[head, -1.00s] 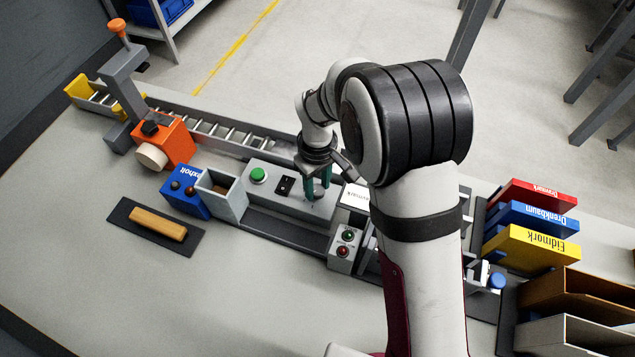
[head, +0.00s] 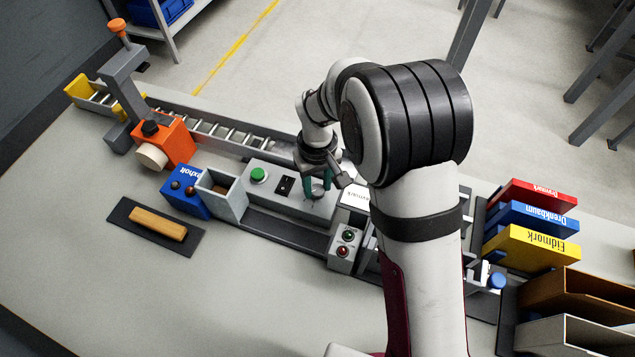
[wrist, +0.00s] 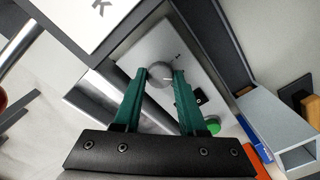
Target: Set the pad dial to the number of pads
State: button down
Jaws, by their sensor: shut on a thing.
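The pad dial (wrist: 160,76) is a round grey knob with a pale mark, on the grey control box (head: 284,202). My gripper (head: 317,190) points down at the right end of this box. In the wrist view, my gripper's green fingers (wrist: 162,74) are closed on both sides of the dial. A small mark shows on the panel beside it, too small to read. The green button (head: 258,174) and black rocker switch (head: 284,186) sit left of the dial. I cannot make out any pads to count.
A white labelled box (head: 354,196) stands close right of my gripper. A small box with green and red buttons (head: 344,246) is in front. An orange machine (head: 172,142), blue box (head: 186,192) and roller conveyor (head: 228,133) lie left.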

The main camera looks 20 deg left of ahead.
aim_at(318, 190)
jog(key=shift+c, duration=2.3)
grip_release()
jog(key=shift+r, duration=0.1)
notch_tip(318, 190, up, 16)
jog(key=shift+f, duration=0.2)
jog(key=shift+d, duration=0.1)
jog(key=s+d+r+m, duration=0.1)
jog(key=s+d+m, duration=0.2)
jog(key=d, duration=0.3)
jog(key=s+d+m+y, duration=0.1)
jog(key=s+d+m, duration=0.3)
jog(key=s+d, duration=0.2)
jog(key=s+d+r+m, duration=0.1)
jog(key=s+d+m, duration=0.2)
jog(key=d, duration=0.3)
jog(key=shift+s+d+r, duration=0.1)
jog(key=shift+s+r, duration=0.2)
jog(key=shift+s, duration=0.55)
jog(key=s+d+f+m, duration=0.2)
jog(key=s+f+m, duration=0.1)
jog(key=s, duration=0.4)
jog(key=shift+d+m+y, duration=0.2)
jog(key=shift+m+y, duration=0.2)
jog(key=shift+m, duration=0.4)
